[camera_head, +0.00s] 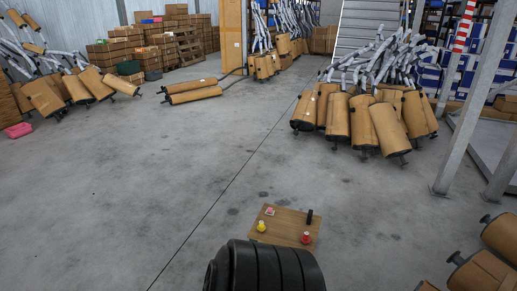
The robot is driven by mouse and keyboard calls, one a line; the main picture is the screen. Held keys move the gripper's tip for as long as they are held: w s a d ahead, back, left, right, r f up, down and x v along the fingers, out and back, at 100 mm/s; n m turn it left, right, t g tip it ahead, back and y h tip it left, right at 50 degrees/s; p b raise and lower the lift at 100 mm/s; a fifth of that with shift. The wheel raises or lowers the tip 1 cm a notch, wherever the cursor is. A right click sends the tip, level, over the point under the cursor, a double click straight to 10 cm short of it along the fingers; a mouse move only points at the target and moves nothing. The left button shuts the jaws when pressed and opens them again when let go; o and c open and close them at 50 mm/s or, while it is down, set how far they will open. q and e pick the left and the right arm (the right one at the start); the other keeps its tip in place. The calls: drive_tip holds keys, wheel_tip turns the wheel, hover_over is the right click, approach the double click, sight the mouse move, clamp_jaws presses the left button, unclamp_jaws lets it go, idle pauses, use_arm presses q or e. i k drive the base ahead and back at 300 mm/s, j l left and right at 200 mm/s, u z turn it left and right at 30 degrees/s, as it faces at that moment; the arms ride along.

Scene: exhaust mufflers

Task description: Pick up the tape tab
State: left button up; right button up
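A small brown board (284,222) is low in the middle of the head view, with its near edge partly hidden. On it are a small pink and white piece (269,211) at the far left corner, a yellow piece (261,226) at the left edge, a red piece (306,238) at the near right and a black upright piece (310,217) at the far right. I cannot tell for sure which of these is the tape tab; they are too small. Neither of my grippers is in view.
Brown-wrapped mufflers (385,122) are piled at the right, more (483,272) lie at the lower right, and others (90,85) at the left. A grey metal post (472,100) stands at the right. The concrete floor (160,160) left of the board is clear.

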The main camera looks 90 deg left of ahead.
sight(269, 211)
drive_tip(key=u, duration=2.6)
drive_tip(key=i+j+z, duration=0.1)
drive_tip(key=z, duration=0.35)
drive_tip(key=i+j+z, duration=0.2)
drive_tip(key=z, duration=0.3)
drive_tip(key=i+j+z, duration=0.1)
drive_tip(key=j+z, duration=0.15)
drive_tip(key=z, duration=0.2)
